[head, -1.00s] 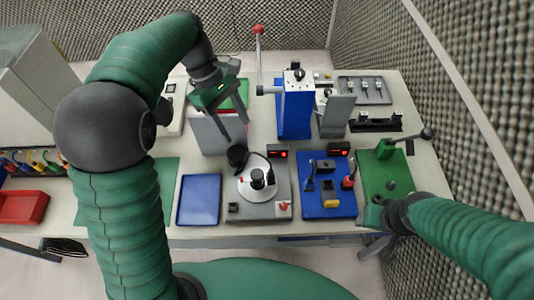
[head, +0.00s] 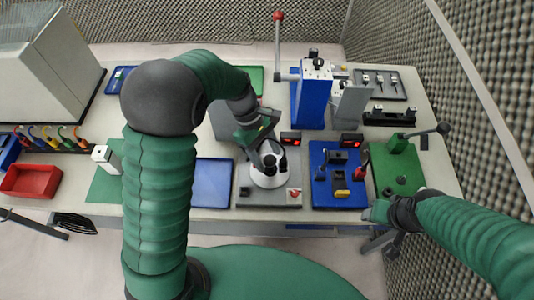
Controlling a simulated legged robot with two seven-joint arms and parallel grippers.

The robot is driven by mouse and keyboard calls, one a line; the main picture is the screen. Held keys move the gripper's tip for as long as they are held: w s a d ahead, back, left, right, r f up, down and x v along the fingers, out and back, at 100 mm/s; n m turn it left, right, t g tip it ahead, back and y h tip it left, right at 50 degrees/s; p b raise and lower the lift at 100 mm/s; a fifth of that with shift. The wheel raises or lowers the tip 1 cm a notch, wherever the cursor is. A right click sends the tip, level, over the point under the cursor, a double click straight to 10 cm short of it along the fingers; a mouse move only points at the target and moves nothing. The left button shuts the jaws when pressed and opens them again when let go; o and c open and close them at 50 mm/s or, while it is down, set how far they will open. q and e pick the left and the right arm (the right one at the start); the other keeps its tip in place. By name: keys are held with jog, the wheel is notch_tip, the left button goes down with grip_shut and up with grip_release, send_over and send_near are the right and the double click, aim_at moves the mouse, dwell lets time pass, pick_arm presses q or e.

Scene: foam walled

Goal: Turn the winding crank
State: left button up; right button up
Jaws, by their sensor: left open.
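The crank seems to be the white round part with black knobs (head: 269,176) on a grey plate (head: 255,201) at the front middle of the bench. My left gripper (head: 262,158) is open and points down right at this part, covering its far side. I cannot tell whether its fingers touch a knob or stand around it. My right gripper (head: 377,213) is low at the bench's front edge, beside the green plate, mostly hidden by its own wrist.
A blue panel (head: 325,198) with switches and a green plate (head: 386,171) with a black-knobbed lever (head: 441,128) lie to the right. A tall blue unit (head: 312,98) with a red-knobbed lever (head: 278,17) stands behind. An empty blue tray (head: 212,184) lies left.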

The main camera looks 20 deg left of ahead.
pick_arm(q)
jog(key=shift+w, duration=0.1)
jog(key=shift+c, duration=1.3)
jog(key=shift+d, duration=0.2)
grip_shut()
jog(key=shift+r, duration=0.15)
